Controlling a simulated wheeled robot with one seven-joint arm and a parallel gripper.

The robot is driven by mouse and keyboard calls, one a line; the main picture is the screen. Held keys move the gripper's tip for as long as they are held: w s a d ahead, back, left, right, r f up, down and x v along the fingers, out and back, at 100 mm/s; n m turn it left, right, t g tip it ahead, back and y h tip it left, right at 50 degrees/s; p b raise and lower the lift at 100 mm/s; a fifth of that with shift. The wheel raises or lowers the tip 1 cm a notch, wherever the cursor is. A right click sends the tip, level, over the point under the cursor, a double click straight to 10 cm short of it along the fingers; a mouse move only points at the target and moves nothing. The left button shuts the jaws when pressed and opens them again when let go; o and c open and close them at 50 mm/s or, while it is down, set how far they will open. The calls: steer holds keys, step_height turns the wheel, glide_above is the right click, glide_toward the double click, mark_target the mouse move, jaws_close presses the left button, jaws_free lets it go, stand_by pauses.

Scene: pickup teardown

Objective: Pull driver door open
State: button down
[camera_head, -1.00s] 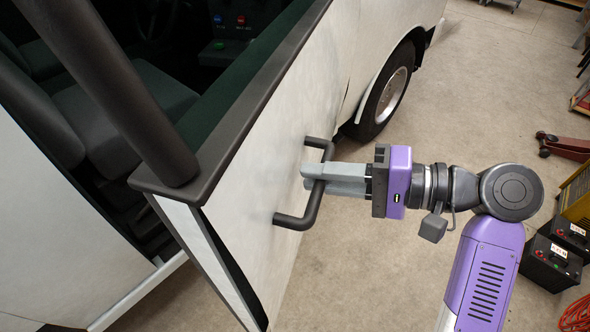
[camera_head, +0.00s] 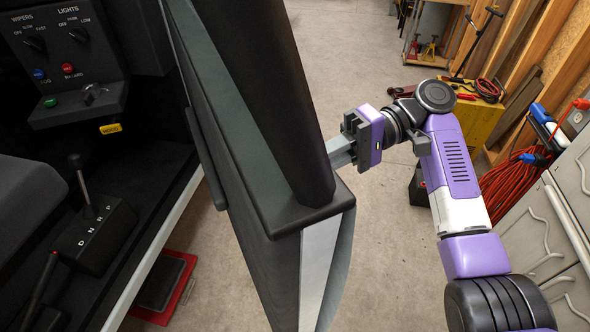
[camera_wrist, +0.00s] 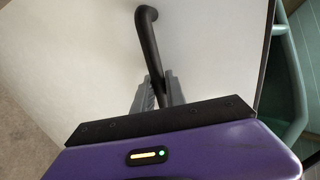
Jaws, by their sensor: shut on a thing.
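The driver door (camera_head: 262,240) stands swung out from the cab in the head view, its dark inner side and edge facing me. A wide gap shows between it and the cab. The black door handle (camera_wrist: 149,50) runs between my gripper's fingers in the wrist view, against the white outer panel (camera_wrist: 100,45). My gripper (camera_wrist: 158,92) is shut on that handle. In the head view my gripper (camera_head: 340,152) reaches the door's outer side from the right, and the door frame hides the handle and the fingertips.
The cab interior shows at left, with a dash panel (camera_head: 70,60), shifter box (camera_head: 95,235) and seat (camera_head: 30,205). A red-edged step or pad (camera_head: 165,288) lies on the floor in the gap. Cabinets (camera_head: 560,230), an orange cable (camera_head: 510,190) and a yellow unit (camera_head: 463,130) stand right.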

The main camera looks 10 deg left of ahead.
steer(key=shift+w+d, duration=0.15)
steer(key=c, duration=1.4)
jaws_free()
steer(key=shift+o, duration=0.2)
steer(key=b+v, duration=0.2)
steer(key=v, duration=0.5)
steer(key=shift+w+d+b, duration=0.25)
steer(key=shift+d+b, duration=0.05)
